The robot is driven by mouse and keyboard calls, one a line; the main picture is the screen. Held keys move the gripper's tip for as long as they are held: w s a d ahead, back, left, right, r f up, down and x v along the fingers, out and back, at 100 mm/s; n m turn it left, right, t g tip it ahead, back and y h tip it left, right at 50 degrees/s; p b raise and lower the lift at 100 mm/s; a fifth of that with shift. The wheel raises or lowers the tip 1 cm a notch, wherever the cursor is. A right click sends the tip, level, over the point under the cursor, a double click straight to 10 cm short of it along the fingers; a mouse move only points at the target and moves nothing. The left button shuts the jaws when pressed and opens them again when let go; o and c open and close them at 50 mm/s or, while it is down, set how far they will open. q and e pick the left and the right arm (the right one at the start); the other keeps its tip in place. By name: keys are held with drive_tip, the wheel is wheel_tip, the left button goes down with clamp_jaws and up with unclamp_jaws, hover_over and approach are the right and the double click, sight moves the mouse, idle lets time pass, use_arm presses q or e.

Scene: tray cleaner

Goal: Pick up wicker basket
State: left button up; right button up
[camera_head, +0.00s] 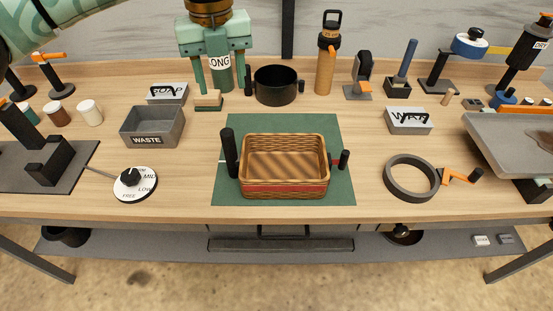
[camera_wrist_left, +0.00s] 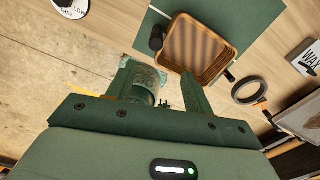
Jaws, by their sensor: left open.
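The wicker basket (camera_head: 284,190) is tan with a red band along its front. It stands upright on the green mat (camera_head: 240,125), and it also shows in the left wrist view (camera_wrist_left: 232,55). My left gripper (camera_head: 220,92) hangs open at the back of the bench, up and to the left of the basket. Its two green fingers point down, apart from the basket, with a green cylinder labelled LONG (camera_head: 219,64) seen between them. The left wrist view shows the open fingers (camera_wrist_left: 158,72) with the basket past their tips. My right gripper is not in view.
A grey waste bin (camera_head: 152,127), a black pot (camera_head: 275,85), an orange bottle (camera_head: 326,62) and a dark ring (camera_head: 411,178) surround the mat. The mat's front is clear.

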sight(227, 132)
use_arm(q)
wheel_tip(227, 132, down, 10)
drive_tip(key=b, duration=0.2)
drive_tip(key=shift+b, duration=0.35)
drive_tip(key=f, duration=0.2)
drive_tip(key=f+b, duration=0.1)
drive_tip(key=f, duration=0.1)
drive_tip(key=f+b, duration=0.1)
drive_tip(key=f, duration=0.1)
drive_tip(key=shift+s+a, duration=0.2)
drive_tip(key=shift+a, duration=0.15)
drive_tip(key=shift+r, duration=0.2)
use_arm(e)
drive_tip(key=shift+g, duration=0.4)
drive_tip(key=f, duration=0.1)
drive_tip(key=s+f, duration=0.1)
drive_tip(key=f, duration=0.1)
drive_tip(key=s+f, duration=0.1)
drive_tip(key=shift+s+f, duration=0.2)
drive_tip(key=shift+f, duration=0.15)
use_arm(q)
clamp_jaws()
